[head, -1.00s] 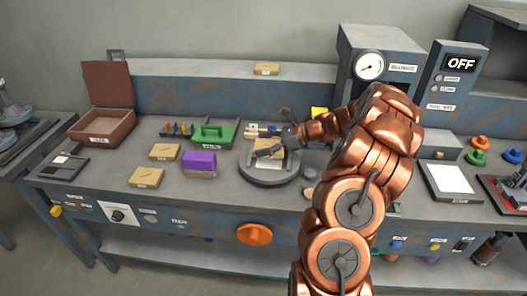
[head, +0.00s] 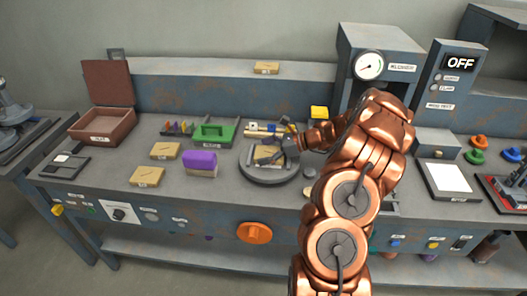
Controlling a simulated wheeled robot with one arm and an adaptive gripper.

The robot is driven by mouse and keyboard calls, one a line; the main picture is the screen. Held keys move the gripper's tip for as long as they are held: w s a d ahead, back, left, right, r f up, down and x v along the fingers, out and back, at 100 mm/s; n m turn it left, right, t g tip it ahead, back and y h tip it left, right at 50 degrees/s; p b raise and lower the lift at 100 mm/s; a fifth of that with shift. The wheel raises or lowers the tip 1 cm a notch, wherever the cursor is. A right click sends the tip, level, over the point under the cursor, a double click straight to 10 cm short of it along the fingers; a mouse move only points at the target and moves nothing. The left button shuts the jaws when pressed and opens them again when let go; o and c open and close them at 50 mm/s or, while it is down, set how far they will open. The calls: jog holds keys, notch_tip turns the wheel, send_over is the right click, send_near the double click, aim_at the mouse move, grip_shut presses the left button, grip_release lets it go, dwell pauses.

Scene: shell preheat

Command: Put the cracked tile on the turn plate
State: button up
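The round grey turn plate (head: 268,177) sits on the bench near the middle. A tan tile (head: 264,152) lies on top of it, partly covered by my gripper. My gripper (head: 277,139) is over the plate, its fingers spread apart, one above the tile's far side and one low by the tile. Other tan tiles lie on the bench left of the plate, one farther back (head: 165,151) and one nearer (head: 147,176). Another tile (head: 266,67) is on the back ledge. Cracks are too small to make out on any of them.
A purple-topped block (head: 199,161) stands just left of the plate, with a green tray (head: 213,133) behind it. An open brown box (head: 105,128) is at far left.

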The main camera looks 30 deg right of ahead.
jog(key=b+v, duration=0.2)
jog(key=v, duration=1)
jog(key=s+a+r+n+g+h, duration=0.1)
jog(key=s+a+r+n+g, duration=0.3)
jog(key=a, duration=0.6)
jog(key=s+a+n+g, duration=0.15)
jog(key=a+n, duration=0.35)
jog(key=a, duration=0.5)
jog(key=s+a+r+n+g+h, duration=0.1)
jog(key=s+a+r+n+g, duration=0.3)
jog(key=a, duration=0.6)
jog(key=s+a+f+n+g+h, duration=0.25)
jog(key=s+a+n, duration=0.25)
jog(key=s+n, duration=0.3)
jog(key=s+d+f+n+h, duration=0.1)
jog(key=s+n+h, duration=0.1)
jog(key=s, duration=0.4)
jog(key=s+d+f+n+t+h, duration=0.1)
jog(key=s+n+h, duration=0.2)
jog(key=s, duration=0.4)
jog(key=shift+d+h, duration=0.25)
jog(key=shift+h, duration=0.1)
jog(key=shift+s+f, duration=0.1)
jog(key=shift+s, duration=0.05)
